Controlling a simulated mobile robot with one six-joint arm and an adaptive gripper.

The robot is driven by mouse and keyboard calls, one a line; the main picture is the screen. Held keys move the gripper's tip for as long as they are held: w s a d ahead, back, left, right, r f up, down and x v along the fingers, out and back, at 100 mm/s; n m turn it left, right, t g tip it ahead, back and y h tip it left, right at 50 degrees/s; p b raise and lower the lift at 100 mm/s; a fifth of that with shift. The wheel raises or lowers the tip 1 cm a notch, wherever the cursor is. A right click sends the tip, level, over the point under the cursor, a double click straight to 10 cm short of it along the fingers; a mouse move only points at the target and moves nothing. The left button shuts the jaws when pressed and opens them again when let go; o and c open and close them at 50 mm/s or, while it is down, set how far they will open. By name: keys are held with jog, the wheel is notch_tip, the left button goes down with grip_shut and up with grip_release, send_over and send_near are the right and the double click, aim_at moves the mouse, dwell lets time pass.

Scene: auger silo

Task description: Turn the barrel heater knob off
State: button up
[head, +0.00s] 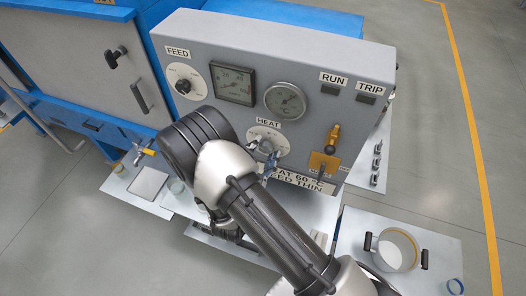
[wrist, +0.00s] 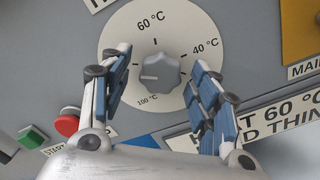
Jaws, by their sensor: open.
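The heater knob (wrist: 160,71) is a grey fluted knob on a round white dial (wrist: 186,42), marked 60 °C, 40 °C and 100 °C in the wrist view. A pale line on the knob seems to point left, near the 100 °C side. My gripper (wrist: 159,64) is open, with one blue-padded finger on each side of the knob; gaps show between knob and fingers. In the head view, my gripper (head: 268,160) is at the HEAT dial (head: 263,133) on the grey panel (head: 230,45), and partly covers it. An OFF mark is not visible.
A red button (wrist: 67,125) and a green button (wrist: 32,137) sit left of my fingers. The FEED knob (head: 183,86), two gauges (head: 285,100) and a yellow plate with a handle (head: 324,162) share the panel. A pot (head: 397,250) stands lower right.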

jog(key=c, duration=1.1)
